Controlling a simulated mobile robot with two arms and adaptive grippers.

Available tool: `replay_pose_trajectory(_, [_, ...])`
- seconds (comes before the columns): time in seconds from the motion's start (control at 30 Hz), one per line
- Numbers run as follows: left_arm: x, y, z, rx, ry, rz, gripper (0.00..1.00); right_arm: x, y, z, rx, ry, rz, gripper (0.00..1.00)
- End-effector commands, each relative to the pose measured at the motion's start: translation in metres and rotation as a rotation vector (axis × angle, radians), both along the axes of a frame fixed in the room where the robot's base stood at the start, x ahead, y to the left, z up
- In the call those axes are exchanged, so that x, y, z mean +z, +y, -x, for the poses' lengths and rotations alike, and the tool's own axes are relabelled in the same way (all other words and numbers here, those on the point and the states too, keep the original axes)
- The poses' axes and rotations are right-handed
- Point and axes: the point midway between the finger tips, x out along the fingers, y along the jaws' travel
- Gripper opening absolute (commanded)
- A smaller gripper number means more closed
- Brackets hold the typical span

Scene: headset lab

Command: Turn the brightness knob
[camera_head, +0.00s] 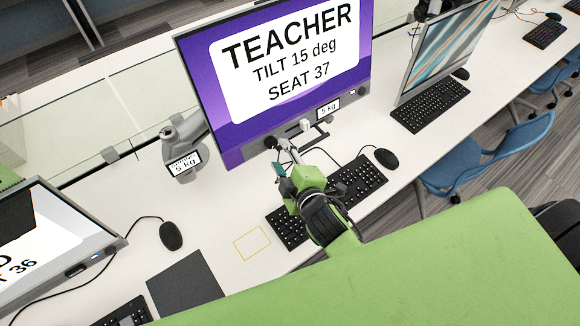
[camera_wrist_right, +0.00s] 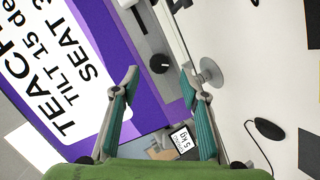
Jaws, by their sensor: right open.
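The large monitor (camera_head: 225,110) shows TEACHER, TILT 15 deg and SEAT 37 on a purple screen. A small black knob (camera_head: 270,142) sits at the left end of its grey lower bezel. In the wrist view the knob (camera_wrist_right: 159,63) is round and dark on the bezel. My right gripper (camera_head: 284,152) is in front of the bezel, close to this knob. In the wrist view my right gripper (camera_wrist_right: 160,82) is open, with the knob appearing between and just beyond its fingertips, not gripped. Another knob (camera_head: 366,91) is at the right end of the bezel. My left gripper is not in view.
A keyboard (camera_head: 357,182) lies under my right arm, with a mouse (camera_head: 386,159) beside it. A grey monitor arm with a 5 kg label (camera_head: 185,164) stands left of the monitor. A second monitor (camera_head: 445,50) is at the right. The white desk (camera_head: 215,215) has free room at left.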

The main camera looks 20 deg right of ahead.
Motion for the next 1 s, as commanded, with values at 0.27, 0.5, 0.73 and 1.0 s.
replay_pose_trajectory(0.27, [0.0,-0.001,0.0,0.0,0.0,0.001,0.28,0.017,-0.002,0.046,0.0,0.001,-0.001,0.4])
replay_pose_trajectory(0.5, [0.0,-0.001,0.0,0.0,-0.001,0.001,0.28,0.023,-0.002,0.061,0.0,0.0,0.0,0.4])
replay_pose_trajectory(0.73, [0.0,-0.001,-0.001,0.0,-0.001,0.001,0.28,0.023,-0.002,0.062,0.0,-0.001,0.0,0.4])
replay_pose_trajectory(1.0, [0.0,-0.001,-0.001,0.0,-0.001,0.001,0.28,0.023,-0.002,0.061,0.0,-0.001,0.0,0.4])
